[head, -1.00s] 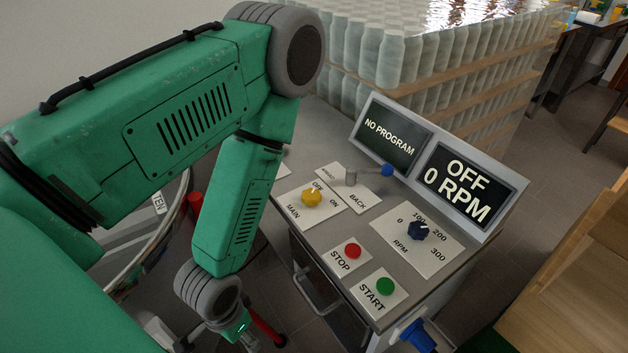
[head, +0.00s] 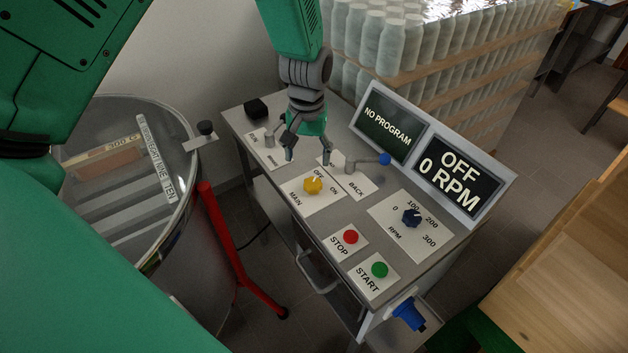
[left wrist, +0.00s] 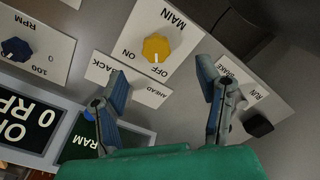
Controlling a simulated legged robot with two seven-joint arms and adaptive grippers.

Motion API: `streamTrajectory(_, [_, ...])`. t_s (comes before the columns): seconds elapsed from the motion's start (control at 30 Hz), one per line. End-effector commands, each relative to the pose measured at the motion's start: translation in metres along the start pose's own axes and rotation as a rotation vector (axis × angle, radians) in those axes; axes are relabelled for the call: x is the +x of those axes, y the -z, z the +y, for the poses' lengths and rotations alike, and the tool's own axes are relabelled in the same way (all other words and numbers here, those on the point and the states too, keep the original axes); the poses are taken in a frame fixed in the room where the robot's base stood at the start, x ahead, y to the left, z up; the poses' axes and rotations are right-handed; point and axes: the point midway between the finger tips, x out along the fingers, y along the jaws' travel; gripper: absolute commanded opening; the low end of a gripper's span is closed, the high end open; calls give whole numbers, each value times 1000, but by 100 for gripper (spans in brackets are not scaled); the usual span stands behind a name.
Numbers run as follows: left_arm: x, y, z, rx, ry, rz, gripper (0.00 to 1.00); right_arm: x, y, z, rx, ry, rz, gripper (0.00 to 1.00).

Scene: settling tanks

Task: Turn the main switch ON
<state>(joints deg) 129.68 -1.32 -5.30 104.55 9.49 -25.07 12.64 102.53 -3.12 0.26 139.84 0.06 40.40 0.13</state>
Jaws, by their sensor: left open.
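The main switch is a yellow knob (head: 313,186) on a white plate marked MAIN, OFF and ON, on the sloping top of the control desk. Its pale pointer mark appears to lie toward OFF. The knob also shows in the left wrist view (left wrist: 156,47), ahead of the fingers. My left gripper (head: 306,158) is open and empty, above the desk just behind the main switch, near the lever with the blue ball. In the left wrist view its two fingers (left wrist: 165,95) stand wide apart, not touching the knob. My right gripper is not in view.
A lever with a blue ball (head: 385,159), a blue RPM knob (head: 412,217), a red STOP button (head: 351,237) and a green START button (head: 379,269) surround the switch. Screens read NO PROGRAM (head: 389,129) and OFF 0 RPM (head: 458,178). A round tank (head: 180,235) stands left.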

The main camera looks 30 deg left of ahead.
Motion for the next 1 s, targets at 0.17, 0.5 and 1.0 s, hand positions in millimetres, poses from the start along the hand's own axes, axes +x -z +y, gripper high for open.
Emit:
streamTrajectory(0.17, [-32, 17, 10, -32, -13, -9, 59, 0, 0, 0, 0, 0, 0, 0])
streamTrajectory(0.5, [21, 15, 10, -32, -11, -17, 59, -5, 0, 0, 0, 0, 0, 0])
streamTrajectory(1.0, [100, 14, 11, -32, -12, -13, 59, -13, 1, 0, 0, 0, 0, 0])
